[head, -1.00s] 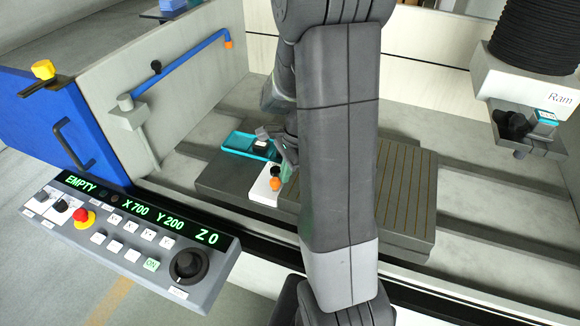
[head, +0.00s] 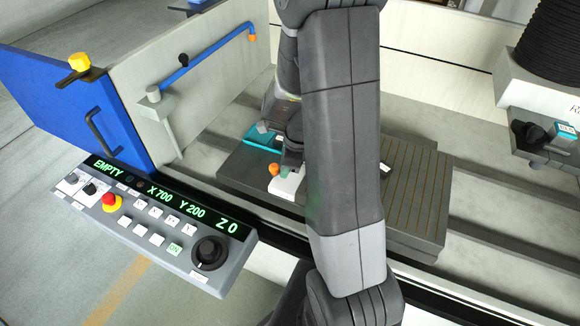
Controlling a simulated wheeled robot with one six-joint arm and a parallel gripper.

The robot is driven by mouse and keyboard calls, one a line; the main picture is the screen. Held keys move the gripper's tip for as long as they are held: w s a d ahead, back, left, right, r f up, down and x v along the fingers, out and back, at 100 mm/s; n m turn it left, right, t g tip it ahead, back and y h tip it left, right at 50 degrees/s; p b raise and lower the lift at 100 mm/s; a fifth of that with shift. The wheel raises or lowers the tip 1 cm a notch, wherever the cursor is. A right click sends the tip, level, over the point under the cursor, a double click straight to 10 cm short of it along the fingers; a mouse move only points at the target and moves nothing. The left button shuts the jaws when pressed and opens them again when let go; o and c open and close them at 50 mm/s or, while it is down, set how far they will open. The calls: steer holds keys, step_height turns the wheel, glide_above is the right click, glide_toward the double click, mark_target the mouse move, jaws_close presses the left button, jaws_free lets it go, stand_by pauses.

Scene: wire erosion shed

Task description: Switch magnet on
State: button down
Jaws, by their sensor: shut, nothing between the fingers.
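A dark magnetic chuck (head: 418,190) with fine gold lines lies on the machine bed, partly hidden behind my arm. At its left, a white block (head: 283,188) carries an orange knob (head: 273,170), which looks like the magnet's switch. My gripper (head: 291,160) is shut and empty, pointing down just above and beside the white block, right of the orange knob. I cannot tell whether it touches the block. My arm hides the block's right side and part of the gripper.
A teal tray (head: 262,140) lies behind the block. A control panel (head: 160,222) reading EMPTY, X 700, Y 200, Z 0 is at the lower left. A blue door (head: 75,95) and a blue pipe (head: 215,48) stand left; the ram (head: 540,85) hangs right.

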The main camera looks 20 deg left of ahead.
steer(key=shift+a, duration=0.4)
steer(key=shift+w+a, duration=0.1)
steer(key=shift+a, duration=0.05)
stand_by(0.4)
